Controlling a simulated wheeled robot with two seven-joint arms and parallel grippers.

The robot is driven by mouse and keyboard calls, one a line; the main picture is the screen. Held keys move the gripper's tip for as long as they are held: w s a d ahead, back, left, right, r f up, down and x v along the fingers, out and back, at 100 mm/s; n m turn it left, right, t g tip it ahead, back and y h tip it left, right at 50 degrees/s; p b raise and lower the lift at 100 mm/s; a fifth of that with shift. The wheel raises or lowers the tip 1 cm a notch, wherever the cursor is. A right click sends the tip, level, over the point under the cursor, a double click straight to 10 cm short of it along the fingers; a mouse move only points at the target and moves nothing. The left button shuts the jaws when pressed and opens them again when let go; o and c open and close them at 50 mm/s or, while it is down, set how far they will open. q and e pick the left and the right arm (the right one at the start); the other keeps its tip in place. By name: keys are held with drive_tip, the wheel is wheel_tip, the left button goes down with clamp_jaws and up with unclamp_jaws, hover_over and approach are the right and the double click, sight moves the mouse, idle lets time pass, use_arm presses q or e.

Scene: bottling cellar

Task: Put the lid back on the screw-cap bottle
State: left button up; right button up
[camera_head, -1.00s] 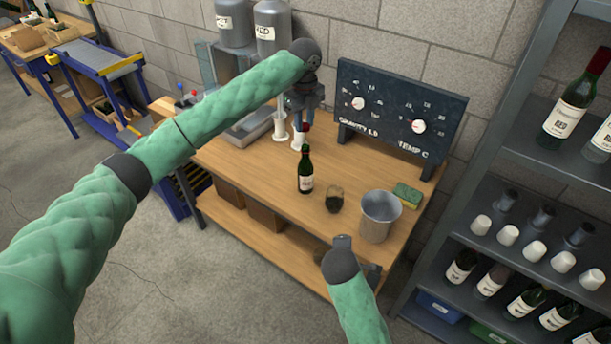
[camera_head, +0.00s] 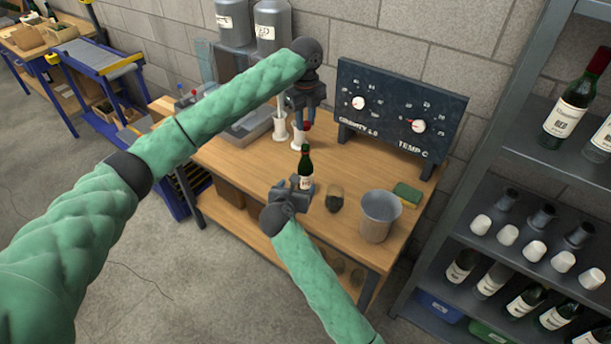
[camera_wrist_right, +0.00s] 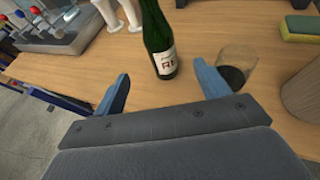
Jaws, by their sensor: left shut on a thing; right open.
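The screw-cap bottle (camera_head: 305,170) is dark green with a white label and stands upright on the wooden bench. My left gripper (camera_head: 306,118) is shut on the red lid (camera_head: 307,126), which shows above the bottle's bare neck, apart from it. My right gripper (camera_head: 292,190) is open at the near side of the bottle and partly covers its base. In the right wrist view the bottle (camera_wrist_right: 161,45) stands in front of the gap between the open fingers (camera_wrist_right: 163,80), with its top cut off. No finger visibly touches it.
A dark-filled glass (camera_head: 335,198) stands close right of the bottle, then a metal bucket (camera_head: 376,220) and a sponge (camera_head: 407,194). White holders (camera_head: 280,125) stand behind left. A gauge panel (camera_head: 400,112) backs the bench. A bottle shelf (camera_head: 520,150) is at right.

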sight(304, 176)
drive_tip(key=shift+w, duration=0.1)
drive_tip(key=x, duration=1.1)
drive_tip(key=shift+w+d+f, duration=0.1)
drive_tip(key=shift+w+f, duration=0.05)
drive_tip(key=shift+w, duration=0.25)
drive_tip(key=c, duration=1.4)
use_arm(q)
drive_tip(key=shift+f, duration=2.45)
use_arm(e)
drive_tip(key=shift+c, duration=0.2)
use_arm(q)
drive_tip(key=shift+f, duration=0.15)
drive_tip(key=shift+f, duration=0.75)
drive_tip(key=shift+f, duration=0.6)
